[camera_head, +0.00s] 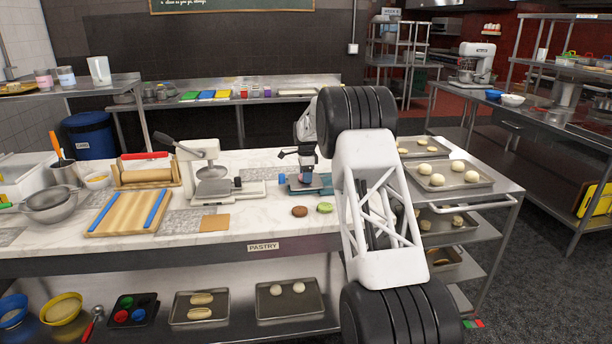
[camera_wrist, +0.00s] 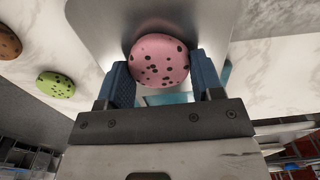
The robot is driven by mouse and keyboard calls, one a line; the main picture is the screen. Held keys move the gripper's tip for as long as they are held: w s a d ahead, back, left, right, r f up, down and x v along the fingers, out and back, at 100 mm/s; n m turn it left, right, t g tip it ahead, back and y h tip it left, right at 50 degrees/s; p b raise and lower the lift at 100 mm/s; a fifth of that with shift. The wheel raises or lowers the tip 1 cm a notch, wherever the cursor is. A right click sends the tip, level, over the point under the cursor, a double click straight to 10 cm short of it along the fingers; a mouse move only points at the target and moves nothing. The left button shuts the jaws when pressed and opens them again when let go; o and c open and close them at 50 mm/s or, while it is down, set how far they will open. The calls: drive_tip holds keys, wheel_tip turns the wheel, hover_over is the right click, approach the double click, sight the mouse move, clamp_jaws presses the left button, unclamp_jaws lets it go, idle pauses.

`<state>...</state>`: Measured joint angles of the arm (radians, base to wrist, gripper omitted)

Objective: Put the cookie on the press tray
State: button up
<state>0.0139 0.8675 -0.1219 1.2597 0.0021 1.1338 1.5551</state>
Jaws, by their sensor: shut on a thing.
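My gripper (camera_head: 306,174) is at the small turquoise-based press near the back right of the marble counter. In the wrist view its two blue fingers (camera_wrist: 162,70) are shut on a pink cookie with dark chips (camera_wrist: 158,56). A smooth silver metal surface (camera_wrist: 105,25), seemingly the press tray, lies behind the cookie and carries a pinkish reflection. Part of the turquoise base (camera_wrist: 165,99) shows between the fingers. I cannot tell whether the cookie touches the metal. In the head view the cookie is small and mostly hidden by my gripper.
A brown cookie (camera_head: 299,211) and a green cookie (camera_head: 324,207) lie on the marble in front of the press. A silver hand press (camera_head: 212,178) stands to the left, with a wooden board (camera_head: 128,212) beyond it. Dough trays (camera_head: 449,177) are at right.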

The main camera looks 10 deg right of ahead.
drive_tip(key=shift+f, duration=0.1)
drive_tip(key=o, duration=0.9)
wheel_tip(320, 180, up, 12)
idle(0.4)
idle(0.6)
